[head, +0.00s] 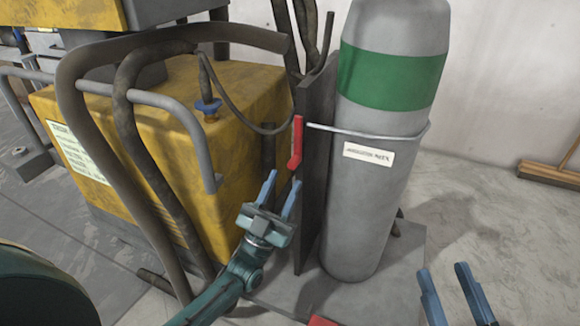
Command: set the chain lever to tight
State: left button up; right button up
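The red chain lever (296,143) hangs on the edge of a dark upright plate, beside the tall grey gas cylinder (367,220). Its lower end bends to the left. A thin grey band (366,133), apparently the chain, runs around the cylinder's front at the lever's height. My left gripper (284,178) is open and empty, its blue fingers pointing up just below the lever. I see no clear contact with it. My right gripper (443,270) is open and empty at the lower right, right of the cylinder's foot.
A yellow machine (240,110) with thick hoses and a grey rail (190,115) fills the left side. The dark upright plate (316,150) stands close by my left gripper. A broom (550,174) lies at the far right.

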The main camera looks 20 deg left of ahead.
pick_arm(q)
jog(key=v, duration=0.8)
jog(key=shift+w, duration=0.1)
